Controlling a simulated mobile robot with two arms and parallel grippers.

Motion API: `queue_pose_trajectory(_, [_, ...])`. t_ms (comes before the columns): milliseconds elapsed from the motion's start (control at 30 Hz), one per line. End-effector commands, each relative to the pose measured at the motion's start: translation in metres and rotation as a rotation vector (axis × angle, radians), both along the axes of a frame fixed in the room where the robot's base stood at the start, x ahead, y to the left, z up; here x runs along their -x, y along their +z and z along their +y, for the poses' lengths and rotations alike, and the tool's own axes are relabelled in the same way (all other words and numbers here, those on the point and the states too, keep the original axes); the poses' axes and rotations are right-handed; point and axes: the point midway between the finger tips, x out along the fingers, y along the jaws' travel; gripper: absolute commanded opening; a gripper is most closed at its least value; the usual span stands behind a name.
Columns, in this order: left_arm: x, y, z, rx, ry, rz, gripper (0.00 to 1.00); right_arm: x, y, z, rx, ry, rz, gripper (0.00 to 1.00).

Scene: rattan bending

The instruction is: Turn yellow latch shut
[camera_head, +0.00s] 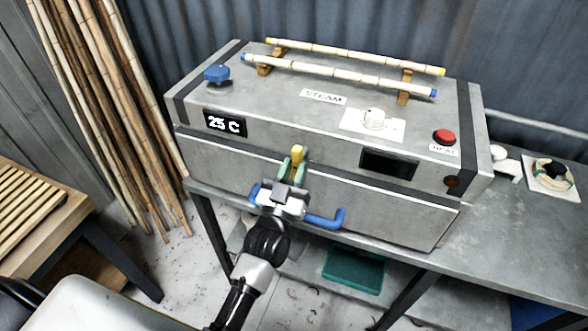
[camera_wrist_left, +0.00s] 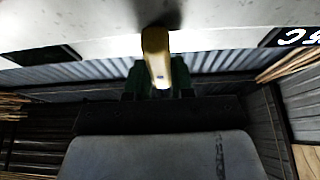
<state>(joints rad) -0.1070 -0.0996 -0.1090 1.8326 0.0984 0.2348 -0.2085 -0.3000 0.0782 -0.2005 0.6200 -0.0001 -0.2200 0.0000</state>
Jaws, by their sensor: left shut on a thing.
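The yellow latch (camera_head: 298,154) is on the front face of the grey steam box (camera_head: 330,185), just above the blue handle bar (camera_head: 325,219). My left gripper (camera_head: 291,170) is shut on the latch, with its green fingers on either side of it. In the left wrist view the latch (camera_wrist_left: 156,55) stands between the fingers (camera_wrist_left: 158,78), against the pale box front. The latch points upward in the head view. The gripper hides part of the latch and the middle of the blue handle. My right gripper is not in view.
The box top carries two bamboo poles (camera_head: 340,75) on wooden rests, a blue knob (camera_head: 216,74), a white dial (camera_head: 374,119) and a red button (camera_head: 444,137). A "25 C" display (camera_head: 225,123) is at left. Bamboo stalks (camera_head: 105,110) lean at left. A green bin (camera_head: 354,269) sits below.

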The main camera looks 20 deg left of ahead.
Motion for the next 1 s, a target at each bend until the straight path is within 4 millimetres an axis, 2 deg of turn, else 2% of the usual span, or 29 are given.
queue_pose_trajectory(167, [0.000, -0.003, 0.000, 0.002, -0.002, 0.009, 0.00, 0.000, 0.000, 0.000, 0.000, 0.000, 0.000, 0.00])
queue_pose_trajectory(200, [0.000, -0.003, 0.000, 0.002, -0.002, 0.009, 0.25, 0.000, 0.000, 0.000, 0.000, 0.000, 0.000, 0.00])
queue_pose_trajectory(367, [0.000, -0.002, 0.000, 0.001, -0.002, 0.006, 0.49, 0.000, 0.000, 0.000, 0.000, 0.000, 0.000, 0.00])
queue_pose_trajectory(633, [0.001, -0.002, 0.000, 0.000, -0.001, 0.003, 0.49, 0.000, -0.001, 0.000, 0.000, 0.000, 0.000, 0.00])
queue_pose_trajectory(733, [0.007, -0.005, 0.000, 0.000, -0.001, 0.003, 0.49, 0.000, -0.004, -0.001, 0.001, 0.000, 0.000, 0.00])
queue_pose_trajectory(867, [0.026, -0.016, 0.001, 0.000, -0.001, 0.006, 0.49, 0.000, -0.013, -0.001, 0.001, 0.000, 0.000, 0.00])
queue_pose_trajectory(1000, [0.053, -0.028, 0.002, 0.001, 0.000, 0.007, 0.49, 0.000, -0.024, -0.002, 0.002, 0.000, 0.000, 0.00])
